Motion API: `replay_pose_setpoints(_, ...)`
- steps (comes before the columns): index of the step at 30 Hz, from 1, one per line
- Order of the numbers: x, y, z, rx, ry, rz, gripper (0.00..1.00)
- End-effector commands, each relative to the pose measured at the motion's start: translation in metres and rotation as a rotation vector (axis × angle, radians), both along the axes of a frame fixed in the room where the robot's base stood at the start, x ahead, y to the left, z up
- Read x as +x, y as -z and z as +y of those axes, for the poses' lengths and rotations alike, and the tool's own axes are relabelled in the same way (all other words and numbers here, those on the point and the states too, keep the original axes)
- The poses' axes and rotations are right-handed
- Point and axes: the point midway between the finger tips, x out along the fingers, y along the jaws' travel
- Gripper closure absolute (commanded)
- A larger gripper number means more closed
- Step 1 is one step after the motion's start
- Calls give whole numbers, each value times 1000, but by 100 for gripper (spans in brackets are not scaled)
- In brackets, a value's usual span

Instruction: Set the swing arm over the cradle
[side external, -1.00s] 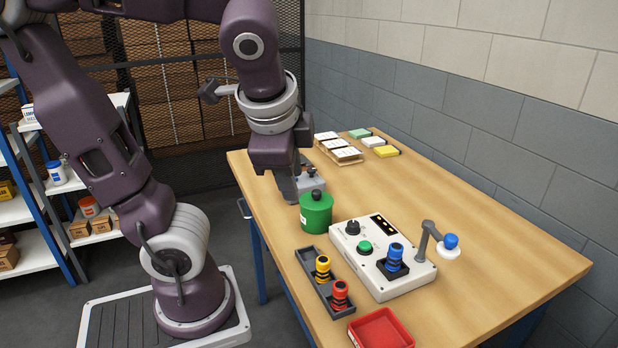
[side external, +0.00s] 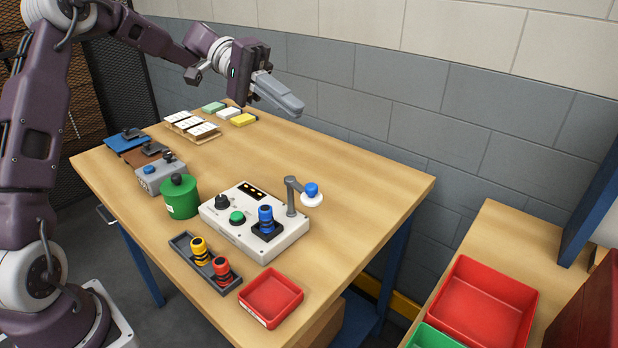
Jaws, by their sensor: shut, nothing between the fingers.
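The white machine (side external: 230,228) stands on the table. A blue cylinder with black bands (side external: 266,219) stands upright in the black square cradle (side external: 267,232) on its right part. The grey swing arm (side external: 291,188) rises on a post at the machine's right back edge. It carries a white disc (side external: 314,202) with a blue knob (side external: 311,188) on top. The disc hangs out to the right, beyond the machine and away from the cradle. My gripper (side external: 292,105) is shut and empty, raised in front of the wall, well above and apart from the swing arm.
A dark tray (side external: 222,281) holds a yellow and a red banded cylinder. A red tray (side external: 270,297), a green can (side external: 180,197) and a grey box (side external: 159,175) stand around the machine. Wooden holders and coloured blocks lie at the back. The tabletop right of the swing arm is clear.

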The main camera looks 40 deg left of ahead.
Motion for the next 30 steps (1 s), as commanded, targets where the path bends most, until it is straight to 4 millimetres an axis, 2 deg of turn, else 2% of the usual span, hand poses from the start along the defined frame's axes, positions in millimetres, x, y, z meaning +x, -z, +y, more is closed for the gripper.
replay_pose_setpoints(1, 24, -3, 31, -130, -94, -12, 100)
replay_pose_setpoints(2, 37, -7, 51, -212, -156, -28, 100)
replay_pose_setpoints(3, 53, -12, 81, -318, -237, -54, 100)
replay_pose_setpoints(4, 60, -8, 98, -375, -282, -69, 100)
replay_pose_setpoints(6, 57, 56, 86, -357, -258, -51, 100)
replay_pose_setpoints(9, 57, 118, 85, -351, -257, -57, 100)
replay_pose_setpoints(13, 57, 163, 85, -347, -256, -62, 100)
replay_pose_setpoints(15, 57, 171, 83, -345, -254, -65, 100)
replay_pose_setpoints(19, 61, 171, 68, -344, -252, -65, 100)
replay_pose_setpoints(30, 83, 170, -10, -344, -250, -64, 100)
